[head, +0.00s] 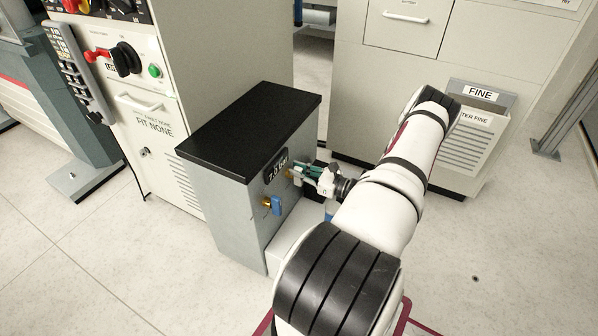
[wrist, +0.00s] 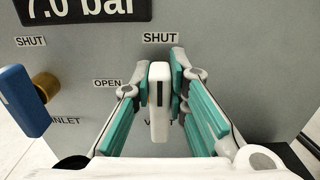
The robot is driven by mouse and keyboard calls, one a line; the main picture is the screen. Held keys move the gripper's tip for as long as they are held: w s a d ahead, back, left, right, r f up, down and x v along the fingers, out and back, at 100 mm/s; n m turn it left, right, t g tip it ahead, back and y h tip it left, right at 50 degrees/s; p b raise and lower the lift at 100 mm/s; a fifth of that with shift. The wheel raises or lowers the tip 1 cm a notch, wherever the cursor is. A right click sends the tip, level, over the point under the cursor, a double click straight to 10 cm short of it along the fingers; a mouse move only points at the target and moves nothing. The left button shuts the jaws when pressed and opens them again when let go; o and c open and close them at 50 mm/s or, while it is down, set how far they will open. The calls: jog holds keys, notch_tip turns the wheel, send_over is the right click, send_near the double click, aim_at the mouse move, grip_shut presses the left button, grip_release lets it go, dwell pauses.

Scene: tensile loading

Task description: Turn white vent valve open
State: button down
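The white vent valve handle (wrist: 158,105) stands upright in the wrist view, with a dark line on its face. Its upper end is below the "SHUT" label (wrist: 160,37); the "OPEN" label (wrist: 107,83) is to its left. The vent label below is partly covered by the handle. My gripper (wrist: 159,75) has its teal-padded fingertips close against both sides of the handle, and it looks shut on it. In the head view my gripper (head: 301,172) is at the front face of the grey box, and the handle is hard to make out there.
The blue inlet handle (wrist: 23,100) on its brass stem is left of the vent valve; it also shows in the head view (head: 276,205). The grey box (head: 232,205) has a black top and a "7.0 bar" display (wrist: 88,8). Cabinets stand left and behind.

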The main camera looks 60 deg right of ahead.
jog(key=shift+a, duration=0.1)
dwell(0.3)
jog(key=n, duration=0.2)
jog(key=a+n, duration=0.1)
jog(key=n, duration=0.1)
jog(key=shift+f+n+p, duration=0.15)
jog(key=shift+n+p, duration=0.15)
jog(key=shift+n, duration=0.1)
jog(key=n, duration=0.4)
jog(key=shift+s+a+f+n, duration=0.1)
jog(key=shift+a+f+n, duration=0.2)
jog(key=shift+a+f, duration=0.1)
jog(key=n, duration=0.4)
jog(key=shift+a+f+p, duration=0.25)
jog(key=shift+f+p, duration=0.1)
jog(key=shift+f, duration=0.05)
jog(key=shift+a+f+n, duration=0.1)
jog(key=shift+f+n, duration=0.15)
jog(key=shift+n, duration=0.85)
jog(key=shift+f+n, duration=0.2)
jog(key=shift+n, duration=0.9)
jog(key=c, duration=1.6)
grip_release()
jog(key=shift+o, duration=0.2)
